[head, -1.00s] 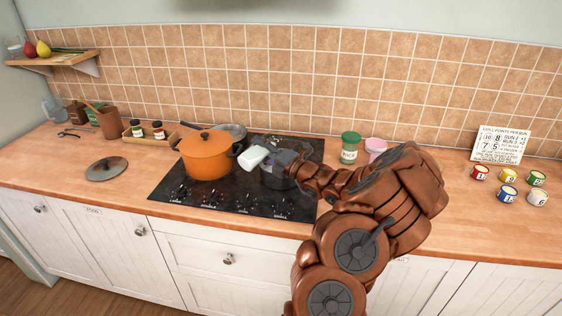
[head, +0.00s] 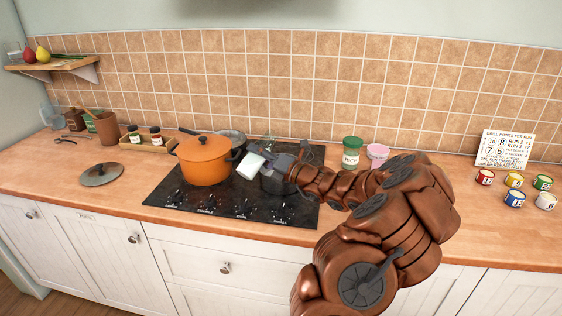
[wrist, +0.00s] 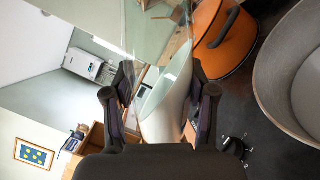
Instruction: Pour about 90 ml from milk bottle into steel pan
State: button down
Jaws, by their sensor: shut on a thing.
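My gripper (head: 281,165) is shut on the milk bottle (head: 250,166), which is tilted above the hob, with its white end beside the orange pot. The wrist view shows the bottle (wrist: 163,118) between both fingers of my gripper (wrist: 160,104), clear glass with white milk inside. The steel pan (head: 274,186) is a grey pan on the hob under my gripper, partly hidden by it. In the wrist view the pan's thick rim (wrist: 262,85) is to the right of the bottle, apart from it. I see no stream of milk.
The lidded orange pot (head: 203,162) stands close left of the bottle. Another pan (head: 232,137) sits behind it. A green-lidded jar (head: 351,153) and a pink-lidded jar (head: 376,155) stand right of the hob. A loose lid (head: 101,174) lies on the left counter.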

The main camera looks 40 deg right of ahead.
jog(key=shift+d+n, duration=0.2)
jog(key=shift+n, duration=0.5)
jog(key=shift+w+d+f+n+b, duration=0.15)
jog(key=shift+f+n+b, duration=0.1)
jog(key=shift+n, duration=0.25)
jog(key=shift+s+d+f+n+b, duration=0.1)
jog(key=shift+n+b, duration=0.1)
jog(key=shift+n, duration=0.3)
jog(key=shift+w+d+r+n+y, duration=0.1)
jog(key=shift+r+n+y, duration=0.25)
jog(key=shift+n, duration=0.45)
jog(key=n+b, duration=0.1)
jog(key=a+n+b, duration=0.1)
jog(key=n, duration=0.1)
jog(key=shift+a+r+n+g, duration=0.1)
jog(key=shift+n+g, duration=0.2)
jog(key=shift+g, duration=0.1)
jog(key=f+n+b, duration=0.1)
jog(key=b, duration=0.1)
jog(key=shift+a+f+n+b, duration=0.2)
jog(key=shift+n+b, duration=0.2)
jog(key=shift+a+r+n+g+b, duration=0.15)
jog(key=shift+r+n+g+b, duration=0.25)
jog(key=shift+n, duration=0.5)
jog(key=shift+s+r, duration=0.2)
jog(key=shift+s, duration=0.05)
